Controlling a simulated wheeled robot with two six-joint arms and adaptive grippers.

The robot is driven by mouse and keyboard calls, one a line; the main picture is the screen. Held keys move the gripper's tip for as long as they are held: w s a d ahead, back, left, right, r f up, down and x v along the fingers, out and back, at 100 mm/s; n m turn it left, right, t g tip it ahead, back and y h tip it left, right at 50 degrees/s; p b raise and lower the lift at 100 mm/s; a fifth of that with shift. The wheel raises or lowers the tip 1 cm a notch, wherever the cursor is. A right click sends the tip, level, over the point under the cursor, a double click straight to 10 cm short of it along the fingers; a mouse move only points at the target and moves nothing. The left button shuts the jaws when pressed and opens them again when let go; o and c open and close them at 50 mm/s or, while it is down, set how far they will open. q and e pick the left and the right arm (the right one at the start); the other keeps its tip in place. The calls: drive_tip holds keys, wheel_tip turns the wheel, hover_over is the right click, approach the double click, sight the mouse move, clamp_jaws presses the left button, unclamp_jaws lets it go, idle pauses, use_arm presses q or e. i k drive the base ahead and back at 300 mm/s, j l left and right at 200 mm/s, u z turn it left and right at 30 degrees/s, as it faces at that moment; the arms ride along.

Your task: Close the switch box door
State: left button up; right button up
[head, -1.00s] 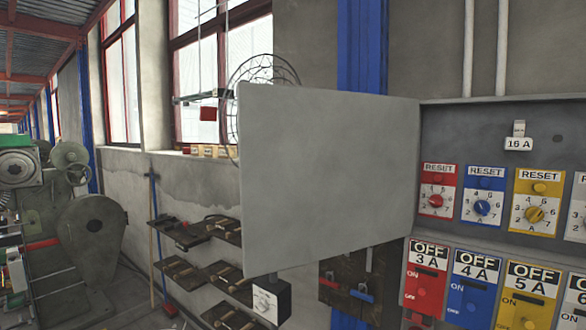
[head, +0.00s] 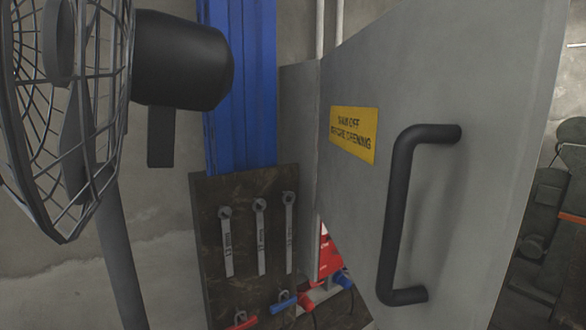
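The grey switch box door (head: 470,190) stands open and fills the right half of the head view. Its outer face is toward me, with a black bar handle (head: 397,215) and a yellow warning label (head: 354,134). The side of the switch box (head: 299,150) shows left of the door's hinge edge. The switches inside are hidden behind the door. Neither of my grippers is in view.
A black fan (head: 70,110) on a stand is close at the left. A dark tool board (head: 245,235) with several wrenches hangs beside the box, by a blue column (head: 240,90). Machinery (head: 550,225) shows beyond the door at the right edge.

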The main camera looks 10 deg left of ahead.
sight(434, 115)
drive_tip(key=k+j, duration=0.35)
drive_tip(key=j, duration=0.15)
drive_tip(key=k+j+u, duration=0.1)
drive_tip(key=k+j, duration=0.65)
drive_tip(key=j, duration=0.25)
drive_tip(key=l+u, duration=0.05)
